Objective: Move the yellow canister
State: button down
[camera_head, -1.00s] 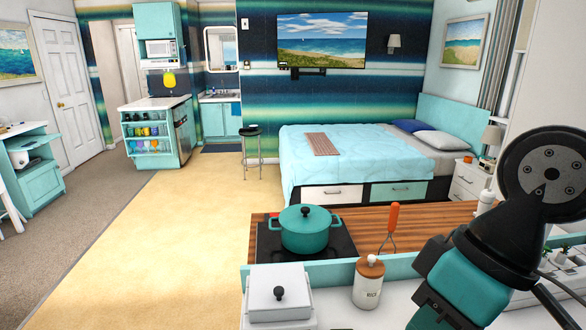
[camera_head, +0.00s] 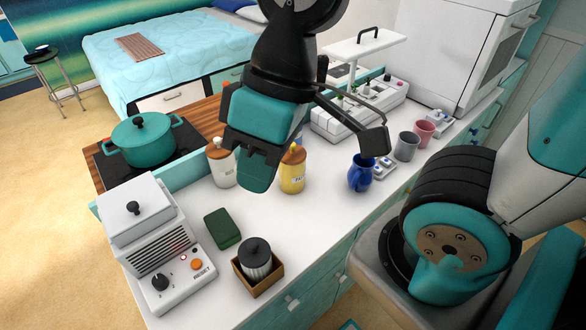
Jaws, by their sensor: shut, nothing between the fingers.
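The yellow canister (camera_head: 292,178) stands upright on the white counter, near the middle of the view. It has a wooden lid and a small label, and my arm hides part of its upper left side. My gripper (camera_head: 257,180) hangs just left of the canister in the picture, pointing down. It is shut with nothing in it. Whether it touches the canister cannot be told.
A white canister (camera_head: 221,168) stands left of my gripper. A blue pitcher (camera_head: 361,174) stands to the right. A green block (camera_head: 222,228), a striped jar (camera_head: 256,260) in a wooden box and a white appliance (camera_head: 158,250) are nearer. Counter right of the box is clear.

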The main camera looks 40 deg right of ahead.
aim_at(292, 178)
jog(key=z, duration=0.45)
jog(key=k, duration=0.4)
jog(key=z, duration=1.15)
